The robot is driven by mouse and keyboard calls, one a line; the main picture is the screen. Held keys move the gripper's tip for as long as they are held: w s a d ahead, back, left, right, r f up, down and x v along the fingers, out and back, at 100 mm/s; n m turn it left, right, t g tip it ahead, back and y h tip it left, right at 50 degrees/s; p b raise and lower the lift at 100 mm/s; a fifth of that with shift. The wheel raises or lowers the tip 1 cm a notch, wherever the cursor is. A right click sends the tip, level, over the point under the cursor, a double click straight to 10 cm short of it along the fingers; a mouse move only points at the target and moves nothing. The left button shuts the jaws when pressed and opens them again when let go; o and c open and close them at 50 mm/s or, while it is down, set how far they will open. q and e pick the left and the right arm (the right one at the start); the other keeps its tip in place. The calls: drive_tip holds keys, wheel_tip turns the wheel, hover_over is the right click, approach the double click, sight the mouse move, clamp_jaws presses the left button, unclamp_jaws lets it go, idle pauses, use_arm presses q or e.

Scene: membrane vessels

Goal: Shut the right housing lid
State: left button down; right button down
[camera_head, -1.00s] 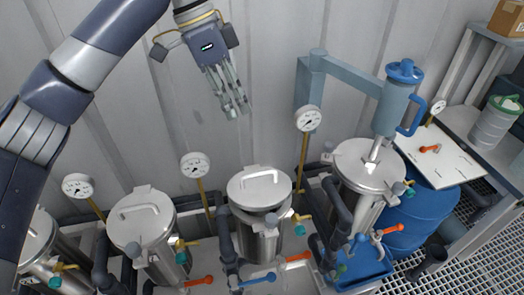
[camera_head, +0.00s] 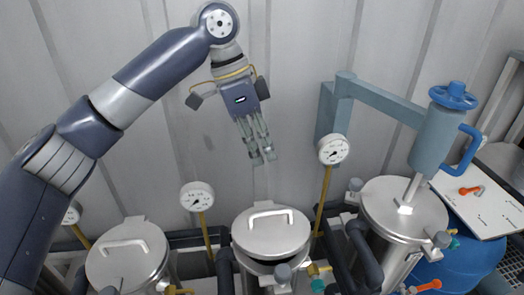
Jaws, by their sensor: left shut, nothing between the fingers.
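Three steel housings with round lids show along the wall. The right-hand lid (camera_head: 403,208) lies under a blue-grey swing arm (camera_head: 385,101), whose rod meets its top. The middle lid (camera_head: 270,232) has a bar handle, and a dark gap shows under its front rim. The left-hand lid (camera_head: 128,258) also has a bar handle and looks seated. I cannot tell for sure which one the task calls right. My left gripper (camera_head: 262,160) hangs in the air above and behind the middle lid, pointing down, shut and empty. My right gripper is out of view.
Gauges on brass stems stand behind the lids, one (camera_head: 333,150) between the middle and right-hand housings and one (camera_head: 197,197) left of the middle. A blue handwheel (camera_head: 453,95) tops the swing arm. A blue drum (camera_head: 462,255) and white board (camera_head: 470,200) are at the right.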

use_arm(q)
drive_tip(key=x, duration=0.6)
drive_tip(key=p+x, duration=0.1)
drive_tip(key=x, duration=0.2)
drive_tip(key=shift+s+a+f, duration=0.25)
drive_tip(key=shift+s+f, duration=0.1)
drive_tip(key=shift+s, duration=0.05)
drive_tip(key=shift+s+f, duration=0.25)
drive_tip(key=shift+f, duration=0.15)
drive_tip(key=shift+d+f, duration=0.1)
